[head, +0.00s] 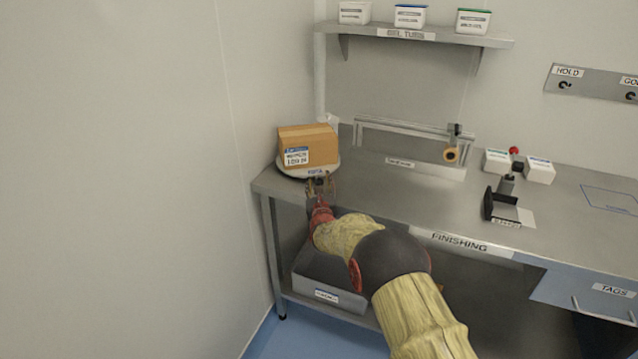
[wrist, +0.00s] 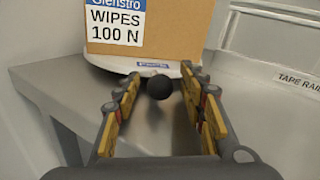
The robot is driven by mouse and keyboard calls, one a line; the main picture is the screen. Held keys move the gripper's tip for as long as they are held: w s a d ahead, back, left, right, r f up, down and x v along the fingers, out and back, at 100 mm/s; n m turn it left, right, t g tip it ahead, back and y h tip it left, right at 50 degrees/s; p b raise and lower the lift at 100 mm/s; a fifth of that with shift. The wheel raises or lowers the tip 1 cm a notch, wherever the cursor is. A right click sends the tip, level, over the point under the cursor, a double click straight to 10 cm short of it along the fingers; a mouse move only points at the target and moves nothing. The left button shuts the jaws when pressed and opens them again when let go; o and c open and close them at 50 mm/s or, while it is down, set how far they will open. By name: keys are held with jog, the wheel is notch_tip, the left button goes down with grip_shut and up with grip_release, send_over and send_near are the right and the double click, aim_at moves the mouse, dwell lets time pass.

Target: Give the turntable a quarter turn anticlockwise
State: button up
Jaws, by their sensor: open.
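The turntable (head: 289,171) is a pale round disc at the left corner of the steel bench. A brown carton (head: 317,138) with a blue and white label stands on it. In the wrist view the turntable's rim (wrist: 184,70) shows under the carton (wrist: 185,38), whose label reads WIPES 100 N. A black round knob (wrist: 159,87) stands at the near side of the rim. My gripper (wrist: 158,88) is open, its yellow-padded fingers on either side of the knob. I cannot tell whether either finger touches it.
The wall is close to the left of the turntable. A tape rail (head: 410,165) stands to its right, shown in the wrist view too (wrist: 285,90). A black tool stand (head: 503,208) and small tubs (head: 538,170) are further right. A shelf (head: 420,36) hangs above.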

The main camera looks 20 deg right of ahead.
jog(key=v, duration=1.2)
jog(key=shift+f, duration=0.1)
